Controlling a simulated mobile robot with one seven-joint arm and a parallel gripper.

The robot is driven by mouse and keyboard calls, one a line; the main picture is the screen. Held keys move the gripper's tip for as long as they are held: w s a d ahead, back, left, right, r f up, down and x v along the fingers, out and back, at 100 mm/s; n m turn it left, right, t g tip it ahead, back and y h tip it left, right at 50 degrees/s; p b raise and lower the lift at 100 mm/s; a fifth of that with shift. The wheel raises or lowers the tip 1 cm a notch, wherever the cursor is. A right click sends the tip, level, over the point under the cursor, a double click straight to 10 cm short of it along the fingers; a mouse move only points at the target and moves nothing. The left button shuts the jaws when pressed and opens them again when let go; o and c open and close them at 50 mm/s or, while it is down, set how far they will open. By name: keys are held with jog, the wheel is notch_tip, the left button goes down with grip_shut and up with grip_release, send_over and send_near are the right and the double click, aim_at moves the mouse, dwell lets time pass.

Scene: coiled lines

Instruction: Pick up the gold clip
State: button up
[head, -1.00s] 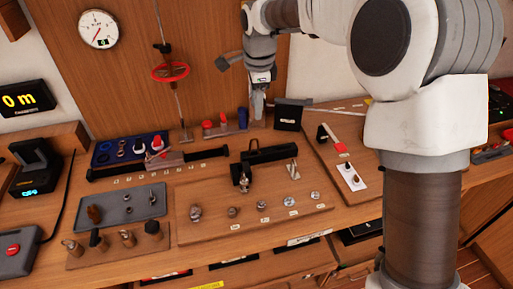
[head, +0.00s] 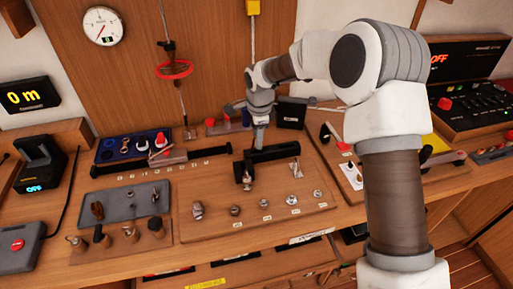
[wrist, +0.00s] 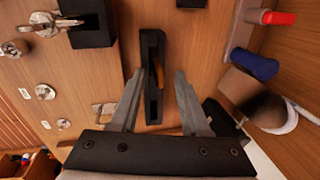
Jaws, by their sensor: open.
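A narrow gold-brown piece (wrist: 158,73) shows inside the slot of a black holder (wrist: 151,48) in the wrist view; it looks like the gold clip, but its shape is partly hidden by the slot walls. My gripper (wrist: 160,78) is open and empty, its fingers on either side of the holder's slot. In the head view my gripper (head: 259,143) points down at the black holder (head: 285,151) on the wooden board; the gold piece cannot be made out there.
Several metal knobs (head: 236,210) stand on the board in front of the holder. A black box (head: 291,112) stands behind, and a grey tray (head: 122,205) lies left.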

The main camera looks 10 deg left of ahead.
jog(key=shift+w+f, duration=0.1)
jog(key=shift+f, duration=0.2)
grip_shut()
jog(key=shift+r, duration=0.1)
